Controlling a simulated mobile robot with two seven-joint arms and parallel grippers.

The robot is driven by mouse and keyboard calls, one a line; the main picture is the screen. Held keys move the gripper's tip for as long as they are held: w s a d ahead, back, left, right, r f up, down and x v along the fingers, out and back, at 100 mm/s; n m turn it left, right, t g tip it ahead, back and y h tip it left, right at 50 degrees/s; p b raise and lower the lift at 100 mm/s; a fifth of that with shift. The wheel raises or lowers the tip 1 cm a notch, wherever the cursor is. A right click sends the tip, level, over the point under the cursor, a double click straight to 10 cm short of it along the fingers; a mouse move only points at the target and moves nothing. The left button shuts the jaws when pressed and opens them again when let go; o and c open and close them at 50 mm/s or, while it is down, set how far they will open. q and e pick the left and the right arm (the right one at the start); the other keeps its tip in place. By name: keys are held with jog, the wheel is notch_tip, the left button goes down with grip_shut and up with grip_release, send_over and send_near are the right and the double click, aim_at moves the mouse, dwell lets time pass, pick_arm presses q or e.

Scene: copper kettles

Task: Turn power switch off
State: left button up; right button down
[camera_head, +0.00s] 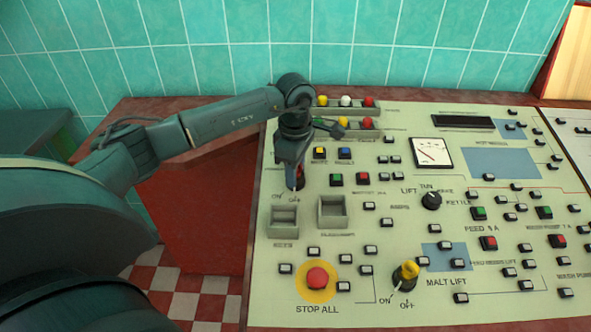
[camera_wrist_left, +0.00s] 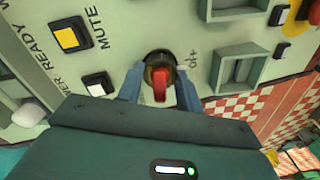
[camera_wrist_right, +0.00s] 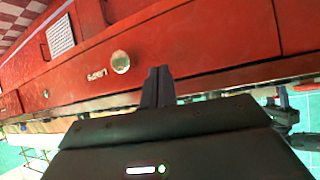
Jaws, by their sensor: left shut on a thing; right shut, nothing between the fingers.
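The power switch (camera_head: 299,172) is a red knob on the upper left of the cream control panel, with ON and OFF lettering below it. In the left wrist view its red handle (camera_wrist_left: 159,84) sits on a round black base. My left gripper (camera_wrist_left: 159,92) is shut on the switch, with a finger on each side of the handle. In the head view my left gripper (camera_head: 297,178) covers most of the switch. My right gripper (camera_wrist_right: 158,82) is shut and empty in front of a red surface, and does not show in the head view.
The panel (camera_head: 400,290) holds many buttons, a yellow and black malt lift switch (camera_head: 406,273) and a red stop-all button (camera_head: 317,278). Two grey recessed boxes (camera_head: 283,220) lie just below the power switch. A red cabinet front (camera_wrist_right: 200,45) is close to my right gripper.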

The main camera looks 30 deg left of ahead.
pick_arm(q)
jog(key=shift+n, duration=0.6)
dwell(0.3)
jog(key=o, duration=1)
notch_tip(320, 180, up, 13)
jog(key=b, duration=0.1)
jog(key=shift+r, duration=0.15)
